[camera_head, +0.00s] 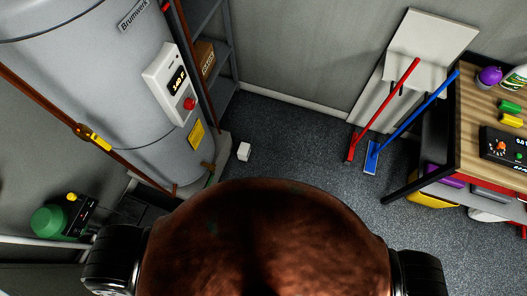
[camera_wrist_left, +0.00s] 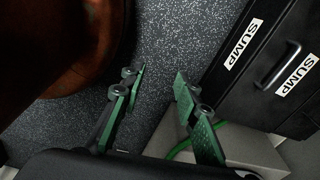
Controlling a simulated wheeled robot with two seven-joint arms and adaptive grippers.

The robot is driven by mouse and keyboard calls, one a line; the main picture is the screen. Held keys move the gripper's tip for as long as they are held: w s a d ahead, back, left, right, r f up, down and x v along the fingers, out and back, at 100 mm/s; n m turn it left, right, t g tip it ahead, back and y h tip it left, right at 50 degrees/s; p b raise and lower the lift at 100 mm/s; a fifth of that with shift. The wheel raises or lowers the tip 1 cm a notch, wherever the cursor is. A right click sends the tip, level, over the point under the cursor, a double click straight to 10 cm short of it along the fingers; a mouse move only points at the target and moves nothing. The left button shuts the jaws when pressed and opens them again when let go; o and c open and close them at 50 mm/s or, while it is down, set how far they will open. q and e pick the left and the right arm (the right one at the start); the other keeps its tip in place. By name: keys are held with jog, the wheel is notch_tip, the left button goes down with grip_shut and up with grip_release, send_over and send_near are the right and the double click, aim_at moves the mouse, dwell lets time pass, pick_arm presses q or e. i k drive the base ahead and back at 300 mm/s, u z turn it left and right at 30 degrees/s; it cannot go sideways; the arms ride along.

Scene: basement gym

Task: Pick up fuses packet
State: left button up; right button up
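No packet with a readable fuse label shows in either view. A small white box (camera_head: 244,151) lies on the floor near the foot of the grey tank in the head view; I cannot tell whether it is the fuses packet. My left gripper (camera_wrist_left: 160,85) shows in the left wrist view. Its green-padded fingers are apart, with only speckled floor seen between them. The white box is not seen in that view. The left gripper's fingers do not show in the head view, and my right gripper is not seen.
A large brown rounded object (camera_head: 265,235) blocks the lower middle. The tank (camera_head: 110,90) stands left, a wooden-topped table (camera_head: 480,125) right. A red broom (camera_head: 385,105) and blue broom (camera_head: 415,120) lean at the back.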

aim_at(245, 150)
jog(key=z, duration=1.3)
jog(key=i, duration=1.3)
jog(key=u, duration=3.25)
jog(key=i, duration=0.45)
jog(key=z, duration=0.1)
